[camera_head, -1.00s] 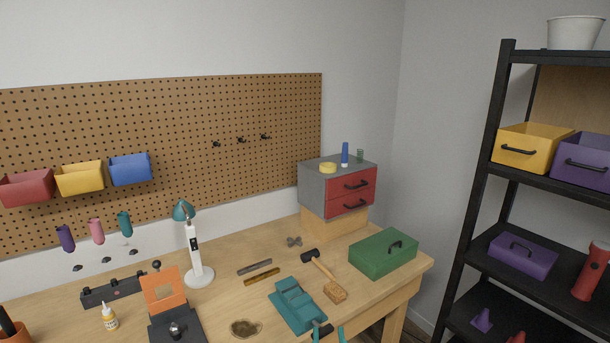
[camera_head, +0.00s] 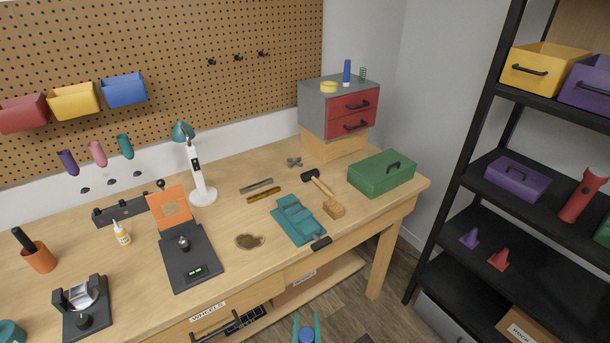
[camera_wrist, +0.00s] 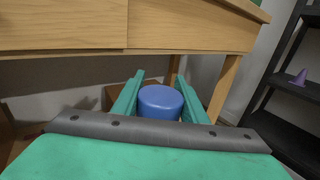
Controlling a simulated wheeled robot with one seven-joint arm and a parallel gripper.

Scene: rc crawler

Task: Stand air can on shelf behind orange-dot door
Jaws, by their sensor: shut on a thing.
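My gripper (camera_head: 306,325) has teal fingers and shows at the bottom edge of the head view, in front of the workbench and below its top. It is shut on a blue round-topped cylinder (camera_head: 307,336), which looks like the air can. In the wrist view the blue can (camera_wrist: 160,102) sits between the two fingers (camera_wrist: 161,95), with its flat end showing and its other end hidden. No door with an orange dot and no shelf behind one can be made out in these views.
The workbench (camera_head: 345,229) edge and legs are close to my gripper. A black shelf rack (camera_head: 459,192) stands at the right, holding bins and a red flashlight (camera_head: 582,196). A red-drawer cabinet (camera_head: 318,108) and green toolbox (camera_head: 382,173) occupy the bench's right end. Floor shows between bench and rack.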

